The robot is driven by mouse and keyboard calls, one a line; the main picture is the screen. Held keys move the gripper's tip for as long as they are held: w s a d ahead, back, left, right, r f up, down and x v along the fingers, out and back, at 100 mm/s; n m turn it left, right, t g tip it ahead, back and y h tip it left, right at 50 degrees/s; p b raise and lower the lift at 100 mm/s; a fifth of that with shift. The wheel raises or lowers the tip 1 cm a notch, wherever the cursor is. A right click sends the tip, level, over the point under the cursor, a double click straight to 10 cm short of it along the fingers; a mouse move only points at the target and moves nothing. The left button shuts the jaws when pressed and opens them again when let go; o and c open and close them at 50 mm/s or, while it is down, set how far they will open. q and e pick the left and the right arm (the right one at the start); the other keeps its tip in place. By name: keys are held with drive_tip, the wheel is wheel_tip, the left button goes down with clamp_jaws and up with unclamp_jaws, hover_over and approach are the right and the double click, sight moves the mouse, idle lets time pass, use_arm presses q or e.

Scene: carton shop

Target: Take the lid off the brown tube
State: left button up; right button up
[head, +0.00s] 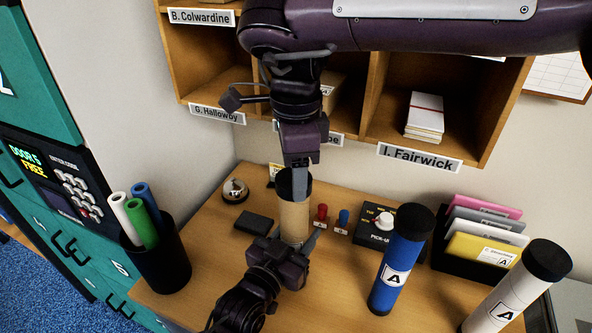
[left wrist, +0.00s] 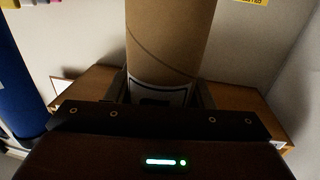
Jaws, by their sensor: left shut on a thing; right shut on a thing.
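The brown tube (head: 294,222) stands upright on the wooden desk. Its black lid (head: 284,184) sits at the tube's top end; I see no gap between them. My left gripper (head: 281,247) comes in from below and is shut on the tube's lower part. In the left wrist view the brown tube (left wrist: 170,40) stands between the fingers, with part of a label low on it; its top is out of view. My right gripper (head: 300,180) comes down from above and is shut on the lid, its finger hiding part of it.
A blue tube (head: 398,262) and a white tube (head: 515,290) stand at the right. A black cup (head: 160,262) with rolls is at the left. A bell (head: 235,190), a dark pad (head: 254,221), two stamps and a dial box surround the tube. Cubbyholes (head: 360,80) are behind.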

drive_tip(key=shift+r, duration=2)
use_arm(q)
drive_tip(key=o, duration=1.4)
drive_tip(key=shift+c, duration=0.2)
drive_tip(key=shift+o, duration=0.4)
